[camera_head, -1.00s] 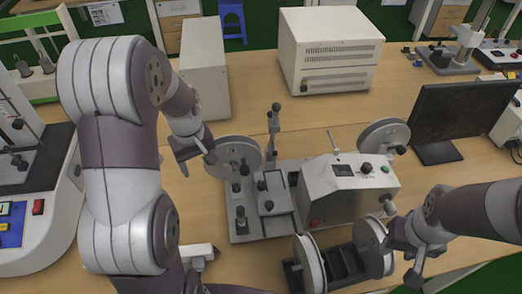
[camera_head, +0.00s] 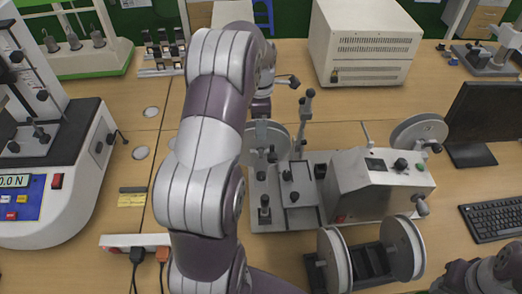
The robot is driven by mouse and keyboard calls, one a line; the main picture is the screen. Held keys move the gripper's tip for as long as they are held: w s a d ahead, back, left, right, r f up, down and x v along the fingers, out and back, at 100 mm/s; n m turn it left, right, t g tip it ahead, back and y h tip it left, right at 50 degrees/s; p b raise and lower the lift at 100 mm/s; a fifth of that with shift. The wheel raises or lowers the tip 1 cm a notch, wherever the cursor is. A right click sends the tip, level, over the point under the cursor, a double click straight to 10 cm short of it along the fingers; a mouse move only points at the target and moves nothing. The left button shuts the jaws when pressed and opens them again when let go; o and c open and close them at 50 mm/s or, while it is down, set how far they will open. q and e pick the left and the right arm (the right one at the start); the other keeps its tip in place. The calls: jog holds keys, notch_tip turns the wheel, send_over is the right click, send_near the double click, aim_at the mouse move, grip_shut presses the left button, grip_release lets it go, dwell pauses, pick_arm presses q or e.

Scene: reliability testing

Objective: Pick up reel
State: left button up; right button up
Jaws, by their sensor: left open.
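A grey reel (camera_head: 279,140) is mounted upright on the left side of the bench machine (camera_head: 375,185). My left gripper (camera_head: 263,126) is at this reel's upper part, overlapping it in the picture. It is open; my arm hides part of it, and I cannot tell whether it touches the reel. Another reel (camera_head: 418,130) is on the machine's right side. Two white reels, a left one (camera_head: 334,262) and a right one (camera_head: 402,248), stand upright in a black rack (camera_head: 370,262) in front. Only part of my right arm shows at the bottom right corner; its gripper is out of view.
A beige box instrument (camera_head: 365,45) stands behind the machine. A monitor (camera_head: 485,115) and keyboard (camera_head: 495,212) are on the right. A tester with a display (camera_head: 50,190) and a power strip (camera_head: 135,241) are on the left.

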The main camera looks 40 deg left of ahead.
pick_arm(q)
notch_tip(320, 180, down, 4)
jog(key=shift+d+f+p, duration=0.1)
jog(key=shift+p, duration=0.7)
jog(key=shift+f, duration=0.45)
grip_shut()
jog(key=shift+r, duration=0.1)
notch_tip(320, 180, up, 5)
jog(key=shift+w+r+b, duration=0.1)
jog(key=shift+r+b, duration=0.1)
jog(key=shift+b, duration=0.25)
notch_tip(320, 180, up, 13)
jog(key=p, duration=0.9)
jog(key=shift+f+p, duration=0.2)
jog(key=shift+p, duration=0.15)
